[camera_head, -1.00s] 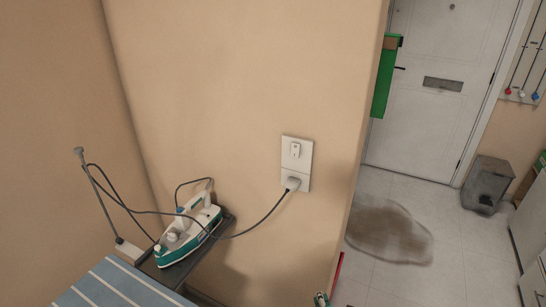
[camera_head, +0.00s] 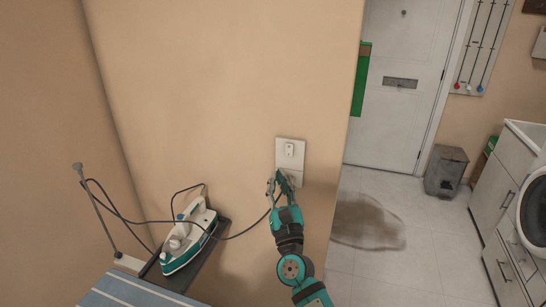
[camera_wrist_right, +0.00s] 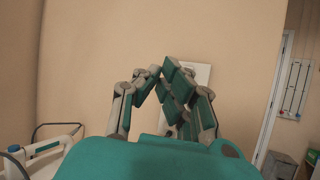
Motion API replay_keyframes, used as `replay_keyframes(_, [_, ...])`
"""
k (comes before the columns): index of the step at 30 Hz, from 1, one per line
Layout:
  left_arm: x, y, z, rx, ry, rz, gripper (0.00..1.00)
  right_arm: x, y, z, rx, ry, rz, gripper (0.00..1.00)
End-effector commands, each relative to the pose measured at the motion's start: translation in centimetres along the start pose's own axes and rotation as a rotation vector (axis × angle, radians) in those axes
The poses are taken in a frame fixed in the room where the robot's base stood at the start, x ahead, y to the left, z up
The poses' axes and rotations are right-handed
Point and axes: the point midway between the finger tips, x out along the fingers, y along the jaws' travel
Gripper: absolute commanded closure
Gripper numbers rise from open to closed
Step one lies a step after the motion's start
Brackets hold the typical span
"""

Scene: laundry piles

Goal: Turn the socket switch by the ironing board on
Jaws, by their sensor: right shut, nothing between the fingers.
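The white wall socket (camera_head: 291,150) is on the beige wall, with a small switch (camera_head: 290,149) on its upper half. My right gripper (camera_head: 279,176) is shut and empty, just below the switch and in front of the socket's lower half, hiding the plug. I cannot tell whether it touches the socket. In the right wrist view the shut fingers (camera_wrist_right: 163,75) cover part of the socket plate (camera_wrist_right: 196,74). The ironing board (camera_head: 120,293) with blue and white stripes is at the lower left. My left gripper is not in view.
A teal and white iron (camera_head: 188,240) stands on the board's end rest, its cord running to the socket. A white door (camera_head: 400,110), a grey bin (camera_head: 445,172) and a washing machine (camera_head: 535,215) are at the right. A brown stain (camera_head: 368,222) marks the floor.

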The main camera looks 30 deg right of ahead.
Motion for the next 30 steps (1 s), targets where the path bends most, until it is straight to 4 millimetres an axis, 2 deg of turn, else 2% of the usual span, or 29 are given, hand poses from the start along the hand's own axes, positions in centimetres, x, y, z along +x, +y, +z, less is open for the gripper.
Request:
replay_keyframes(3, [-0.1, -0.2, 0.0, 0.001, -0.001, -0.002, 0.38, 0.5, 0.0, 1.7, -0.05, -0.04, 0.0, 1.0])
replay_keyframes(8, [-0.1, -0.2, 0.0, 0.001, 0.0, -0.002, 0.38, 0.6, 0.0, 2.3, -0.068, -0.054, 0.0, 1.0])
replay_keyframes(20, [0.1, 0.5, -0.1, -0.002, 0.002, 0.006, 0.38, 1.0, -0.3, 1.9, -0.068, -0.052, 0.002, 1.0])
replay_keyframes(30, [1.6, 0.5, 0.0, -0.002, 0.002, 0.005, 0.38, 4.2, -2.8, -0.2, -0.068, -0.053, 0.001, 1.0])
